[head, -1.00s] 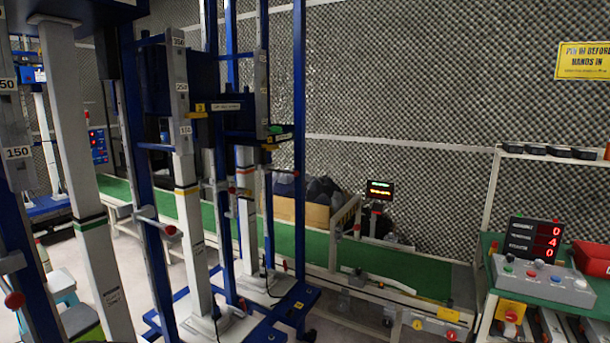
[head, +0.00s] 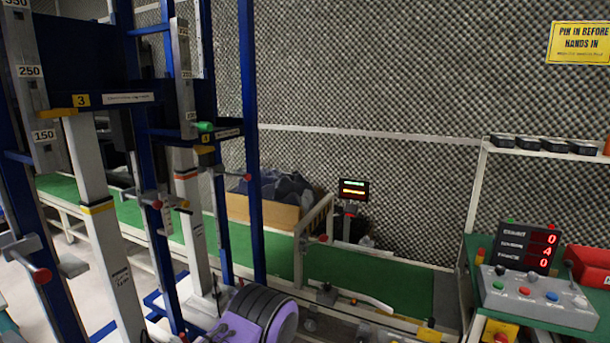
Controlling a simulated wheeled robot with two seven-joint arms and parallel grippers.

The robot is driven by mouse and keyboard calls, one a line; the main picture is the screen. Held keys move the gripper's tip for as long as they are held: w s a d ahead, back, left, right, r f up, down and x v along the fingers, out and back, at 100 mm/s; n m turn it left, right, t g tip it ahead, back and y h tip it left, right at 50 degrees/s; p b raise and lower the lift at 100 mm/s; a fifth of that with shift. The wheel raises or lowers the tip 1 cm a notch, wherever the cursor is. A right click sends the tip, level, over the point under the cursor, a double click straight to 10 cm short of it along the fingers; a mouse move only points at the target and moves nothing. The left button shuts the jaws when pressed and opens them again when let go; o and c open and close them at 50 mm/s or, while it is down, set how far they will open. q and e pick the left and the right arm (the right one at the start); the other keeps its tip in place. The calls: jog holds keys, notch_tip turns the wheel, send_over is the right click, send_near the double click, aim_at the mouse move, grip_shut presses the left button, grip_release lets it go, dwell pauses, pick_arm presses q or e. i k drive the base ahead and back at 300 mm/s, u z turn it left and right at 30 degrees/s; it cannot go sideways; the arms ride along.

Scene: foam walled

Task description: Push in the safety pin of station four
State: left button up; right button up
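Station four is the blue frame (head: 249,120) left of centre, with a small yellow number label (head: 205,139) on its crossbar and a pale post (head: 186,195) with an orange-red band. A red knob (head: 157,204) sits on its left front upright, and another red knob (head: 247,177) shows by its right upright. I cannot tell for certain which is the safety pin, or how far either is in. A purple and black part of my arm (head: 262,315) shows at the bottom, hiding the frame's lower right. Neither gripper is in view.
Station three (head: 82,100) stands nearer at left, with its own red knob (head: 41,275). A green conveyor (head: 370,282) runs behind the frames. A control box (head: 538,298) with a red-digit display (head: 527,246) is at right. A yellow sign (head: 580,43) hangs on the foam wall.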

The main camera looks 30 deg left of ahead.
aim_at(247, 177)
jog(key=z, duration=0.1)
jog(key=i, duration=0.85)
jog(key=u, duration=0.85)
jog(key=i, duration=0.75)
jog(key=u, duration=0.7)
